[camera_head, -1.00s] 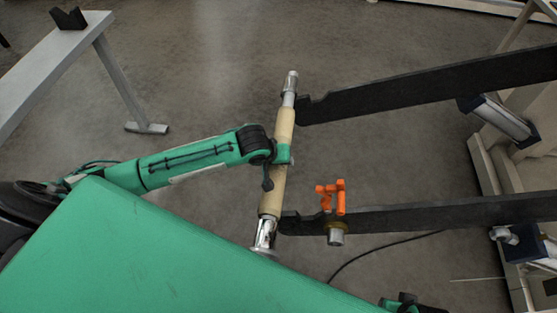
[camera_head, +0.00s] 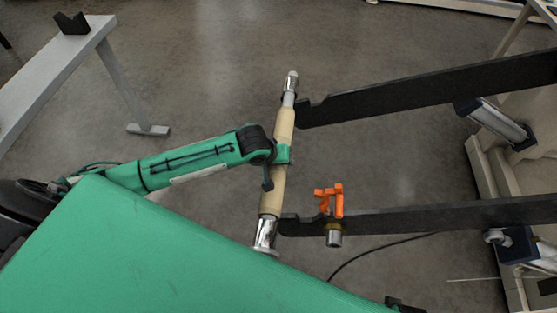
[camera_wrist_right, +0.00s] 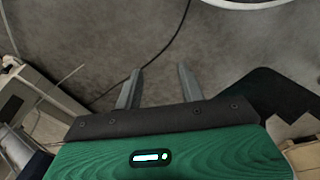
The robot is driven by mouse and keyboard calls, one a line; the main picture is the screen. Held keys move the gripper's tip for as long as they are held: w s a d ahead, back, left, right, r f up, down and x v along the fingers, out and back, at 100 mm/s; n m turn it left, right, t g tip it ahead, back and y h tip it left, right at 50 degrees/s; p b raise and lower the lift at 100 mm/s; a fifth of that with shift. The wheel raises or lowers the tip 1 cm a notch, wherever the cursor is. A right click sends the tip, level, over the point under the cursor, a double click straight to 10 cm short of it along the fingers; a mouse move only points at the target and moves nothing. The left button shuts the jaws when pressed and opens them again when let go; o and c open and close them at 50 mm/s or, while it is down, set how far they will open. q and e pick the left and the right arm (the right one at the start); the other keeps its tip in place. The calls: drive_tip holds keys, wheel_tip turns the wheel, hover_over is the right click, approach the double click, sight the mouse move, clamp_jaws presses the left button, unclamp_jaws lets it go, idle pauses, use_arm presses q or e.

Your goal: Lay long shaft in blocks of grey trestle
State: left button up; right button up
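The long shaft (camera_head: 283,130) is a beige tube with bright metal ends, slanting across the middle of the head view. My left gripper (camera_head: 279,155) is at the shaft's middle and appears shut around it; its fingers are partly hidden. The shaft lies across the tips of two black arms; whether it touches them I cannot tell. The grey trestle (camera_head: 50,68) stands at upper left, with one dark V-shaped block (camera_head: 72,23) in view on its top and empty. My right gripper (camera_wrist_right: 160,72) is open and empty over the floor in the right wrist view.
The upper black arm (camera_head: 420,88) and lower black arm (camera_head: 420,216) reach in from the machine at right. An orange clamp-like part (camera_head: 330,199) stands on the lower arm. A dark cable (camera_head: 370,252) lies on the floor.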

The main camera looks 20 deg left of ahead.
use_arm(q)
drive_tip(key=shift+w+r+p, duration=0.1)
drive_tip(key=shift+r+p, duration=0.5)
drive_tip(key=shift+r, duration=0.15)
drive_tip(key=shift+r+p, duration=0.5)
drive_tip(key=shift+p, duration=0.15)
use_arm(e)
wheel_tip(320, 180, down, 7)
drive_tip(key=s, duration=0.1)
drive_tip(key=shift+s+d, duration=0.3)
drive_tip(key=shift+s, duration=0.05)
drive_tip(key=shift+r, duration=0.1)
